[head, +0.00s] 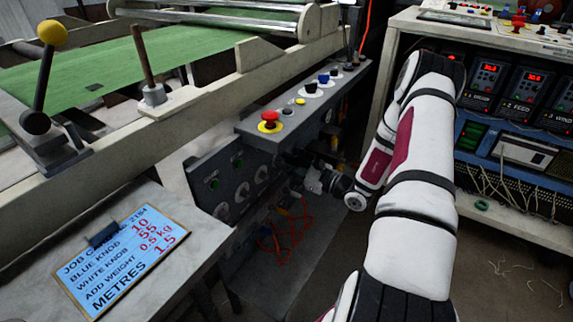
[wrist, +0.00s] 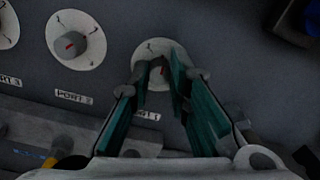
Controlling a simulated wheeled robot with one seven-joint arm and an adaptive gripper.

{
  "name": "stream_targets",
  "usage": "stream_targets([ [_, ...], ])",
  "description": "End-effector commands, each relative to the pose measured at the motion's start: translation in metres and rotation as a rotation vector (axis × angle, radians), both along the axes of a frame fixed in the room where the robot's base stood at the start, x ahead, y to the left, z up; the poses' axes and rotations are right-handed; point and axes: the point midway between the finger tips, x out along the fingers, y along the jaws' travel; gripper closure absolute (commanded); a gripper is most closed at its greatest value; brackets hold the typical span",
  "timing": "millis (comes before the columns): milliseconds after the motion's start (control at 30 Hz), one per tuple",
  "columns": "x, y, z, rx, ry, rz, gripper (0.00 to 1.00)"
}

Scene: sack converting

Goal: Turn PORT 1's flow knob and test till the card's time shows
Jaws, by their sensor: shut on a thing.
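In the wrist view, PORT 1's flow knob (wrist: 162,71) sits on a pale round dial above a label ending in 1, partly hidden by a finger. My gripper (wrist: 165,70) has its two green-lined fingertips at either side of this knob, shut on it; the knob's pointer is hard to read. In the head view my gripper (head: 308,178) reaches the front of the dark control panel (head: 215,165), where my wrist hides the knob. The blue job card (head: 122,248) lists blue knob 10, white knob 55, add weight 0.5 kg and metres 1.5.
A neighbouring knob (wrist: 70,44) with a red mark sits left of PORT 1 in the wrist view. A red emergency button (head: 269,119) stands on the panel's top. Orange cables (head: 285,240) hang below. A rack of drive units (head: 527,95) stands to the right.

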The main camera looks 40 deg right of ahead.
Motion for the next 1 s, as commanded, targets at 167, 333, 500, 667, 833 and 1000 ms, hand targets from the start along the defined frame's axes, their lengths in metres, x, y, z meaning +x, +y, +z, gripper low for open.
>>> stream_targets([
  [167, -0.0007, -0.0011, -0.0028, -0.159, -0.053, -0.002, 1.0],
  [333, -0.0007, -0.0013, -0.0031, -0.312, -0.108, -0.002, 1.0],
  [500, -0.0008, -0.0012, -0.0039, -0.462, -0.163, -0.001, 1.0],
  [667, -0.0007, -0.0011, -0.0043, -0.606, -0.215, -0.001, 1.0],
  [833, -0.0006, -0.0017, -0.0046, -0.757, -0.269, -0.002, 1.0],
  [1000, -0.001, -0.002, -0.0049, -0.894, -0.319, -0.002, 1.0],
])
